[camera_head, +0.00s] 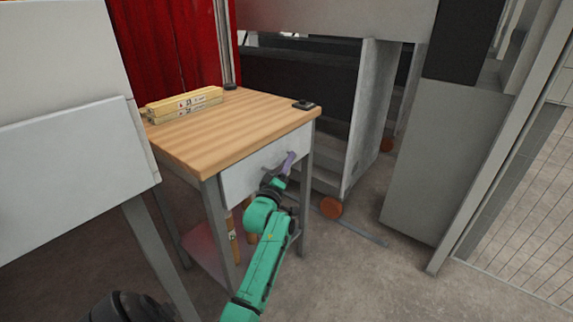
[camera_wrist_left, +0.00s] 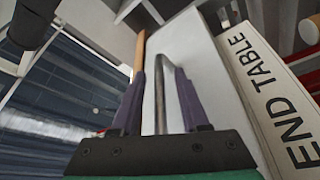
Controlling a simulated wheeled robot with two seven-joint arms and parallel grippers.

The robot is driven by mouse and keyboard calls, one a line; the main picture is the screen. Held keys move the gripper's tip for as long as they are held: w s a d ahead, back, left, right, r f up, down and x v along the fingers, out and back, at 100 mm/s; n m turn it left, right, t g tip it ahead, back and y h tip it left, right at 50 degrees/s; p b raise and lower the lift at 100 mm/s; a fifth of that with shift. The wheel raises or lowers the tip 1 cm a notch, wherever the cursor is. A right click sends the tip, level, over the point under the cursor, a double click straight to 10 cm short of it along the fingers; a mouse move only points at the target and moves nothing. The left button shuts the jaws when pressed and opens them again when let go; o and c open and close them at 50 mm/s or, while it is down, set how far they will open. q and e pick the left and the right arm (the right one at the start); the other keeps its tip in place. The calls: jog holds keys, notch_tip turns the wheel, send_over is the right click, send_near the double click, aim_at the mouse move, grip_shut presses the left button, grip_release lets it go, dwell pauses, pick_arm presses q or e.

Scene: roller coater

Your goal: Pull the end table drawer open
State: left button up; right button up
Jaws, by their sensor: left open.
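The end table (camera_head: 180,150) has a light wood top and grey legs. Its pale drawer front (camera_head: 240,174) looks flush with the frame, so the drawer appears closed. My left gripper (camera_head: 287,163), on a green arm, is at the right part of the drawer front and covers the handle in the head view. In the left wrist view, a metal bar handle (camera_wrist_left: 161,95) shows between the two purple fingers of my left gripper (camera_wrist_left: 160,95), which are apart. I cannot tell if either finger touches it. My right gripper is not in view.
Yellow boxes (camera_head: 185,102) and a small dark object (camera_head: 303,105) lie on the tabletop. An "END TABLE" label (camera_wrist_left: 270,90) shows in the wrist view. A grey wheeled unit (camera_head: 365,120) stands behind on the right, a white cabinet (camera_head: 70,170) on the left. Floor in front is clear.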

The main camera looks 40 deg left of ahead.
pick_arm(q)
grip_shut()
jog(key=shift+f, duration=0.1)
dwell(1.2)
